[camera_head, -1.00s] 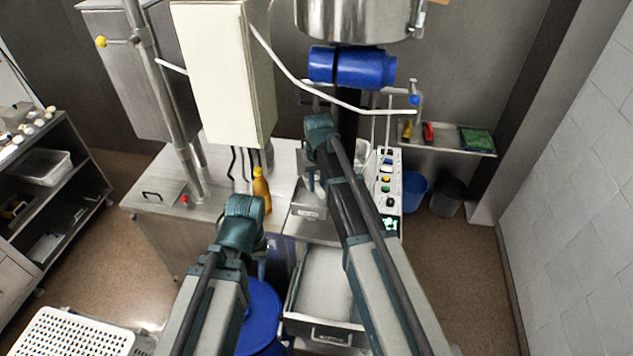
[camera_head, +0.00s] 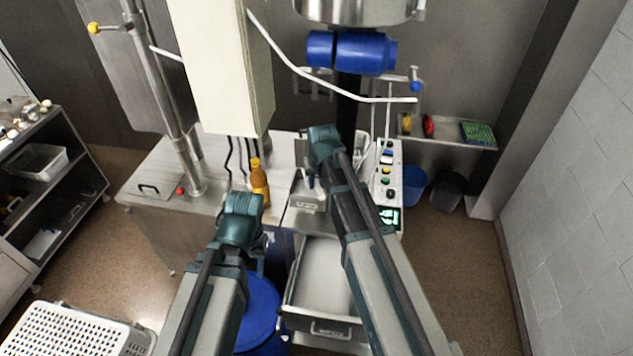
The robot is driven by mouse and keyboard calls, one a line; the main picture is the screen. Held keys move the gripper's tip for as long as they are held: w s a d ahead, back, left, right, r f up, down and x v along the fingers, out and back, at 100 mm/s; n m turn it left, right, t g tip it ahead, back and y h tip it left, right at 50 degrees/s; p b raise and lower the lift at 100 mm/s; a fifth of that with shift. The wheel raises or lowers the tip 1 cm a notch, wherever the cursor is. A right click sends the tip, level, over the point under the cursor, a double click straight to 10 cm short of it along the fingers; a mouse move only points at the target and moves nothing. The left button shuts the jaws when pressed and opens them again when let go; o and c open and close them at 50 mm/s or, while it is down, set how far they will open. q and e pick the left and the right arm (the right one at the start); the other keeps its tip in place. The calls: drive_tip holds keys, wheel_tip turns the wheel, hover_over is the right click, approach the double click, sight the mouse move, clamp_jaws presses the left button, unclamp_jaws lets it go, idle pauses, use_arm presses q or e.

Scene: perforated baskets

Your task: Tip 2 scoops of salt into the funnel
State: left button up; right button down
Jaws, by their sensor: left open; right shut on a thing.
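A grey bin of white, salt-like material (camera_head: 325,275) stands low in front of the steel machine. A small metal box or hopper (camera_head: 306,203) sits at the machine's front edge above it. A pale, clear-looking vessel (camera_head: 361,147), possibly the funnel, is partly hidden behind my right arm. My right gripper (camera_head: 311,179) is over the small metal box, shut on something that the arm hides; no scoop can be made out. My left gripper (camera_head: 260,266) is open, low in front of the machine near a blue drum (camera_head: 262,312), its fingers mostly hidden.
An orange bottle (camera_head: 259,182) stands on the steel top (camera_head: 150,165). A button panel (camera_head: 389,185) is right of my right arm. A white perforated basket (camera_head: 70,335) is lower left. A white cabinet (camera_head: 222,70) and blue motor (camera_head: 352,53) hang above.

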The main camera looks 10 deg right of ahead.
drive_tip(key=shift+f, duration=0.1)
idle(0.3)
drive_tip(key=shift+s+f+t+b, duration=0.2)
drive_tip(key=shift+f+t+b, duration=0.4)
drive_tip(key=shift+b, duration=0.35)
drive_tip(key=shift+s+f+t+b, duration=0.2)
drive_tip(key=shift+f+t+b, duration=0.35)
drive_tip(key=shift+b, duration=0.4)
wheel_tip(320, 180, down, 2)
drive_tip(key=t+b, duration=0.1)
drive_tip(key=b, duration=0.1)
drive_tip(key=t+b, duration=0.1)
drive_tip(key=b, duration=0.2)
drive_tip(key=shift+s+f+t, duration=0.1)
drive_tip(key=shift+f+t, duration=0.1)
drive_tip(key=shift+t, duration=0.05)
drive_tip(key=shift+d, duration=0.1)
